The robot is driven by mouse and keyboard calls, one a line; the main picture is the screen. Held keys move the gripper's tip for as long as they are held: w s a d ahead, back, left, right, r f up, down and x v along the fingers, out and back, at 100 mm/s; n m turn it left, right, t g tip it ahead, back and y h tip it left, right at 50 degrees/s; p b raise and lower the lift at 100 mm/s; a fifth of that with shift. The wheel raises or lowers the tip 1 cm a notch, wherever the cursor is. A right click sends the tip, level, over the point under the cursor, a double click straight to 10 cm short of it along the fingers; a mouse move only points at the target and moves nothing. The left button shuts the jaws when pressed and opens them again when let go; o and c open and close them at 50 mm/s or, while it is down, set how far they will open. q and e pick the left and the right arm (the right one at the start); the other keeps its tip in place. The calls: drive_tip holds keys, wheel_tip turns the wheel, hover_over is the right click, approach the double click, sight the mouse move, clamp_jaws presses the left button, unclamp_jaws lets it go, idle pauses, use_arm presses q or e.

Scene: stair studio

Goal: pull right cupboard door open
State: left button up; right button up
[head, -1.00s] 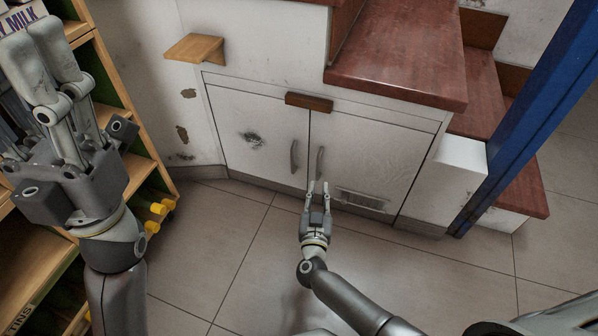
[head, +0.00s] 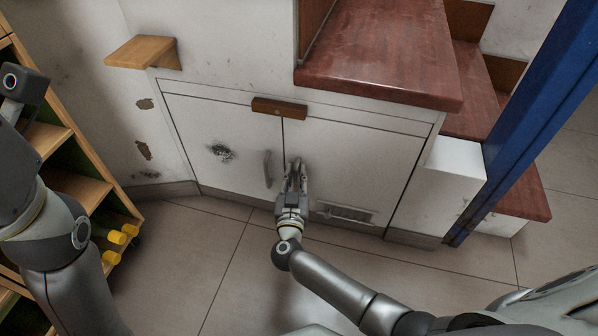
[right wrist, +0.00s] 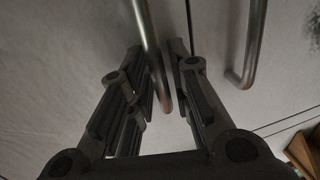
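The right cupboard door (head: 357,165) is white and closed, flush with the left door (head: 225,130). Its curved metal handle (right wrist: 151,50) passes between the fingers of my right gripper (right wrist: 158,62) in the right wrist view. The fingers stand apart around the handle, with a gap visible on one side. In the head view my right gripper (head: 296,168) is at the door's inner edge and hides most of this handle. The left door's handle (head: 268,170) shows beside it, and also in the right wrist view (right wrist: 255,40). My left gripper's fingers are outside the head view.
Red-brown steps (head: 380,60) rise above and right of the cupboard. A small wooden block (head: 279,108) sits above the door seam. A wooden shelf unit (head: 85,190) stands at left and a blue post (head: 525,125) at right. The tiled floor (head: 215,255) before the doors is clear.

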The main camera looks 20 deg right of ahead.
drive_tip(key=shift+w+r, duration=0.1)
clamp_jaws()
idle(0.3)
